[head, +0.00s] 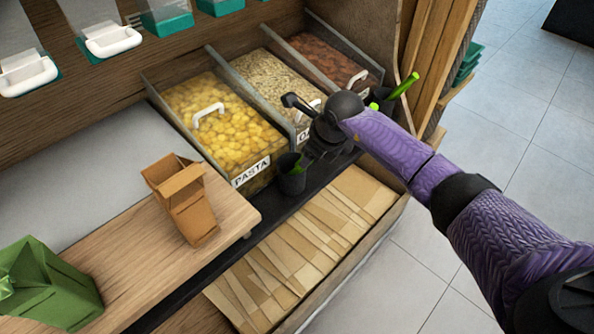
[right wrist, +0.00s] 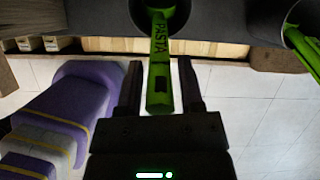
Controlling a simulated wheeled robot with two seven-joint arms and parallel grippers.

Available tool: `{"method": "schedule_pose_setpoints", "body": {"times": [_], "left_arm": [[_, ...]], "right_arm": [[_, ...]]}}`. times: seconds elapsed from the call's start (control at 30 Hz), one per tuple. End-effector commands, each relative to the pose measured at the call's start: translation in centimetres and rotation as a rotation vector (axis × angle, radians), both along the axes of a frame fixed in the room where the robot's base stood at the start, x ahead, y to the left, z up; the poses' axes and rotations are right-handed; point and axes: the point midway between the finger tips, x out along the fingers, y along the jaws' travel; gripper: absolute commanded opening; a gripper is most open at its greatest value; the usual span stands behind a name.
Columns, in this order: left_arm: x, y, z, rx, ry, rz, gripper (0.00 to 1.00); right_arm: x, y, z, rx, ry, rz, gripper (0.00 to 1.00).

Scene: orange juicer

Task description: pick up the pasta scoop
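The pasta scoop shows in the right wrist view as a green handle (right wrist: 159,60) marked PASTA. It sticks out of a dark round cup. In the head view a bit of its green (head: 298,166) shows at the black cup (head: 292,181) in front of the pasta bin (head: 222,112). My right gripper (head: 316,148) is beside that cup. In the right wrist view its two fingers (right wrist: 159,78) stand on either side of the handle, open, with gaps on both sides. The scoop's head is hidden. My left gripper is not in view.
Two more bins (head: 275,85) (head: 328,60) with white handles stand right of the pasta. Another green scoop handle (head: 404,86) rises from a cup at the right; one also shows in the wrist view (right wrist: 301,45). A cardboard box (head: 190,205) and green bag (head: 48,285) stand on the left counter.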

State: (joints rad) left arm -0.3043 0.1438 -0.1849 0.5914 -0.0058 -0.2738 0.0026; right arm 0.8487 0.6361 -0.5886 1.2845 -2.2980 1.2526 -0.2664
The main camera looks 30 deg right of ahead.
Motion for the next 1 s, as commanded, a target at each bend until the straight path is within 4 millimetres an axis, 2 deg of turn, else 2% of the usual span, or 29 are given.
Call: {"method": "schedule_pose_setpoints", "body": {"times": [0.03,0.2,0.57,0.67,0.9,1.0], "left_arm": [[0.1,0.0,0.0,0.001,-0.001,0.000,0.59],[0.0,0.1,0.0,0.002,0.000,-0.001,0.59],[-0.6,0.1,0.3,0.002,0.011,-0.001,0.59],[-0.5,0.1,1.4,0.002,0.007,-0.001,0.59],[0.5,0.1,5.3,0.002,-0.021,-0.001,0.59],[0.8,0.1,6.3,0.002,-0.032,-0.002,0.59]], "right_arm": [[0.0,0.0,0.0,0.000,0.000,0.000,0.35],[0.0,0.0,0.0,0.000,0.001,0.000,0.00],[0.0,0.0,0.3,0.000,0.000,0.000,0.00],[0.0,0.0,2.5,0.000,-0.004,0.000,0.00],[0.0,-0.1,11.4,-0.001,-0.009,0.000,0.00],[0.0,0.0,14.4,-0.001,-0.007,0.000,0.00]]}}
